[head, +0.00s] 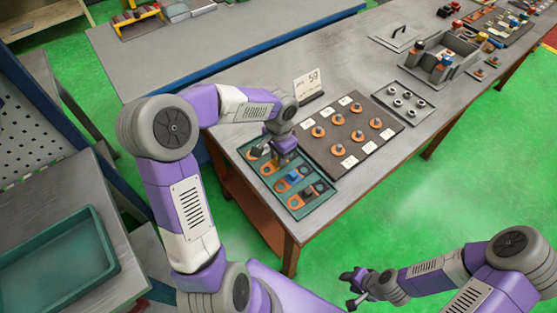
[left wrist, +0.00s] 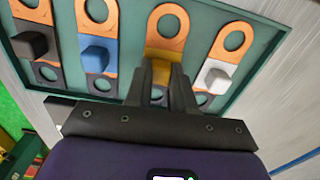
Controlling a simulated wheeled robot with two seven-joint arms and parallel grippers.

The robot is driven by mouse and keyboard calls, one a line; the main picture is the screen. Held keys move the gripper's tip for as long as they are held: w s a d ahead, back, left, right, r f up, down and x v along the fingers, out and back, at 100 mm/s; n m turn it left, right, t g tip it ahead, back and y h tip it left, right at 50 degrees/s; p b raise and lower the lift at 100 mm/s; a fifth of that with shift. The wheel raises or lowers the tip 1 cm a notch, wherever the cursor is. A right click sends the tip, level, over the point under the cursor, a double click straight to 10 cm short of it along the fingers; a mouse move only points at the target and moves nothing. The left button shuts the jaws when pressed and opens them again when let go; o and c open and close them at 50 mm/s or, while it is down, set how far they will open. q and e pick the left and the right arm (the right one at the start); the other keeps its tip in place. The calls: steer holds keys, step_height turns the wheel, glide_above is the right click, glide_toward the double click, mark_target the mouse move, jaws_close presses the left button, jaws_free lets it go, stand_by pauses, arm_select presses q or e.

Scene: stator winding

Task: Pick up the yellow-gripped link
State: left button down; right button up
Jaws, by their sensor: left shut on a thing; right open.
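The yellow-gripped link is a flat copper link with a round hole and a yellow grip block (left wrist: 158,72). It lies in the green tray (head: 317,204) in a row with links with black (left wrist: 35,45), blue (left wrist: 98,54) and white (left wrist: 216,80) grips. My left gripper (left wrist: 165,85) is shut on the yellow grip, between the blue and white links. In the head view my left gripper (head: 286,155) covers part of the tray and hides the yellow grip. My right gripper (head: 352,284) is open and empty, over the green floor away from the table.
A brown board (head: 335,160) with orange round parts and white labels lies beside the tray. A sign card (head: 307,84) stands behind it. A grey tray of small round parts (head: 404,101) and a grey bin (head: 446,62) are farther along the table. A teal tray (head: 57,258) is at lower left.

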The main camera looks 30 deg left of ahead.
arm_select(q)
step_height(320, 180, up, 10)
steer(key=p, duration=0.3)
stand_by(0.3)
stand_by(0.8)
